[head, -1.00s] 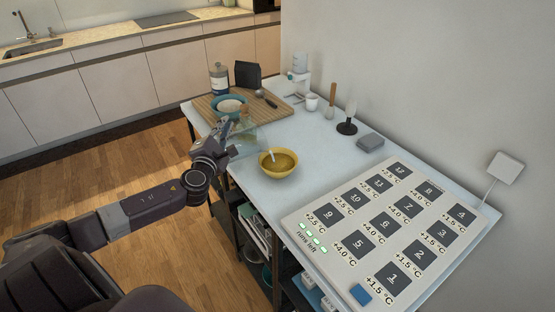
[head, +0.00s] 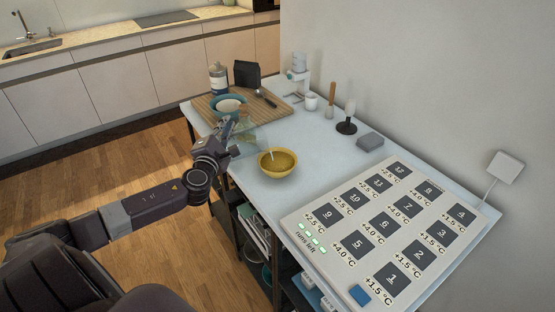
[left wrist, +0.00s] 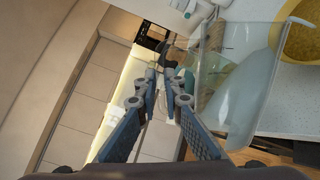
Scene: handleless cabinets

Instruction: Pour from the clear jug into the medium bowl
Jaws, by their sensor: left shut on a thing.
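My left gripper (head: 226,130) is shut on the clear jug (head: 246,141) at the front edge of the table. In the left wrist view, the see-through jug (left wrist: 235,85) stands out to the right of the fingers (left wrist: 160,95) and looks tilted. Its contents are hard to make out. A yellow bowl (head: 278,169) with a pale spoon in it stands on the table, just right of the jug. Part of this bowl (left wrist: 304,45) shows at the upper right of the left wrist view. A teal bowl (head: 229,106) with pale contents stands behind the gripper. My right gripper is out of view.
A wooden board (head: 203,106) bears the teal bowl, near a bottle (head: 218,79) and a dark bag (head: 247,75). A white cup (head: 312,102), a grey box (head: 370,142) and a large numbered panel (head: 385,225) are on the right. Bare tabletop lies behind the yellow bowl.

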